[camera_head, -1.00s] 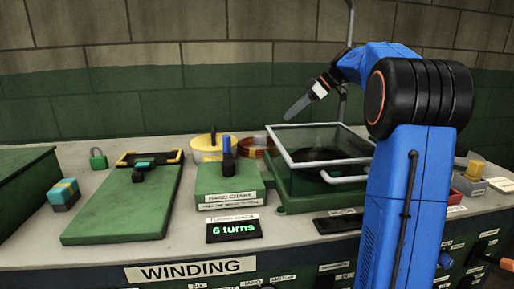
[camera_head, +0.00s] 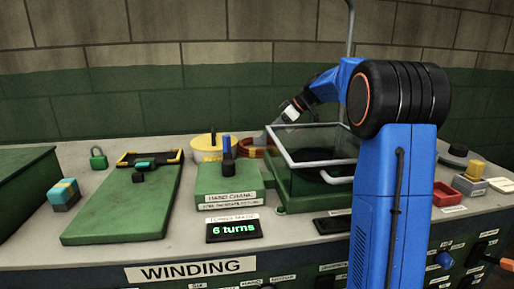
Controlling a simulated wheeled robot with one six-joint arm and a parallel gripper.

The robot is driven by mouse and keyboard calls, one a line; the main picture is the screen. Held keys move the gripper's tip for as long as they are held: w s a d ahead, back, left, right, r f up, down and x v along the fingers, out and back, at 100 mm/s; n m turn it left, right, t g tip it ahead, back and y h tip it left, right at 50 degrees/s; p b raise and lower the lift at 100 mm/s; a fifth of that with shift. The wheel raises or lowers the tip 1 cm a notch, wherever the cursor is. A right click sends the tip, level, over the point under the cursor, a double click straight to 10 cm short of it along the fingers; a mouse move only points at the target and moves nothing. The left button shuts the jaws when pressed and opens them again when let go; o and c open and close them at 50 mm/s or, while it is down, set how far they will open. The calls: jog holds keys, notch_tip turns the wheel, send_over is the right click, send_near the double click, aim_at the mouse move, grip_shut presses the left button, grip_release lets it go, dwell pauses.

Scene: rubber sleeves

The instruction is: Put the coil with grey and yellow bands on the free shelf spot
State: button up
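I cannot make out a coil with grey and yellow bands for certain, and no shelf shows. My gripper (camera_head: 268,137) hangs over the back of the bench, pointing down and left, near a copper-coloured round thing (camera_head: 252,152). It is seen from the side and small, so whether it is open or holds anything is unclear.
A lidded green box (camera_head: 310,183) with a framed clear cover stands mid-bench. Left of it are a hand crank block (camera_head: 226,180), a yellow round container (camera_head: 205,150) and a green board (camera_head: 125,210). A red tray (camera_head: 446,195) and yellow-topped device (camera_head: 472,175) stand right.

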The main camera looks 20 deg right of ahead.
jog(key=shift+x, duration=1.2)
grip_shut()
dwell(0.5)
